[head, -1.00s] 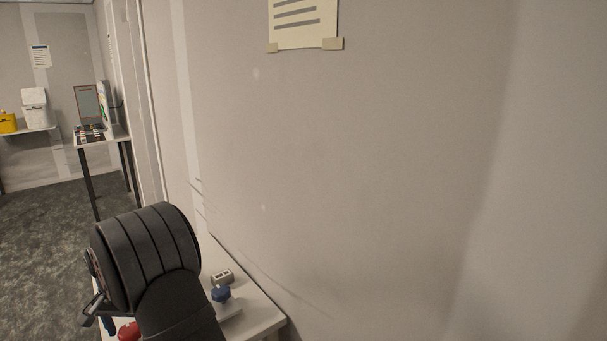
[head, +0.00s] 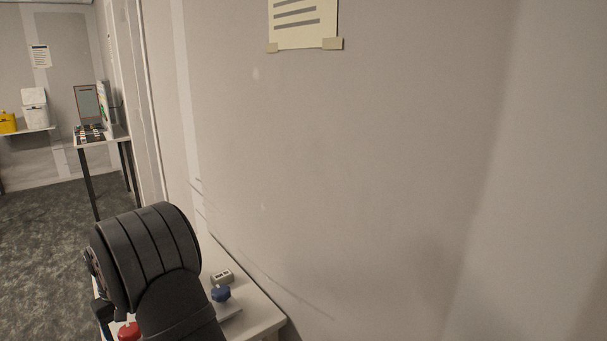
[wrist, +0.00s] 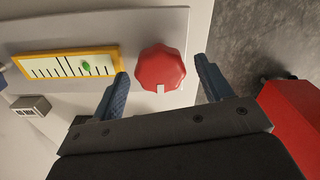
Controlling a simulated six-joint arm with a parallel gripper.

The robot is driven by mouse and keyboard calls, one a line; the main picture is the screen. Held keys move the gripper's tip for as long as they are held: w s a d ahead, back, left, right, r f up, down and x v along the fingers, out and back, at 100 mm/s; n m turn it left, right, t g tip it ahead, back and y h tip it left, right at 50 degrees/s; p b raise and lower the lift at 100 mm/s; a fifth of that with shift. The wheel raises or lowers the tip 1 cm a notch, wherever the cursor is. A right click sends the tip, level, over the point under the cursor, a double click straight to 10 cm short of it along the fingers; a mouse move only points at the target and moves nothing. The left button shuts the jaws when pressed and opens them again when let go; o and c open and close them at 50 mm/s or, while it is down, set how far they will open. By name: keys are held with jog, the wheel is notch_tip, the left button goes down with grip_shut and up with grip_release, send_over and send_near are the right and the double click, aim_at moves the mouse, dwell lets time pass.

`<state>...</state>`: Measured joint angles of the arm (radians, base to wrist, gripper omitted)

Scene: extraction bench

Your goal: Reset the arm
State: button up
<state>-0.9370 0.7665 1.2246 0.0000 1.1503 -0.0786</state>
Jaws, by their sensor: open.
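My gripper (wrist: 161,70) is open in the wrist view, with one blue finger on each side of a red knob (wrist: 160,68). The fingers are apart from each other and hold nothing. I cannot tell how far the fingertips are above the panel. The knob is lobed and has a white mark at its lower edge. In the head view my dark arm covers the lower left, and part of the red knob (head: 129,331) shows beside it. The fingers are mostly hidden there.
A yellow-framed scale (wrist: 68,66) with a green marker lies left of the red knob. A small grey counter box (head: 222,276) and a blue knob (head: 221,293) are on the white bench (head: 262,318), close to the wall. A red block (wrist: 290,120) is at the right.

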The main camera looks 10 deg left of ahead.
jog(key=n, duration=0.4)
jog(key=shift+n, duration=1.9)
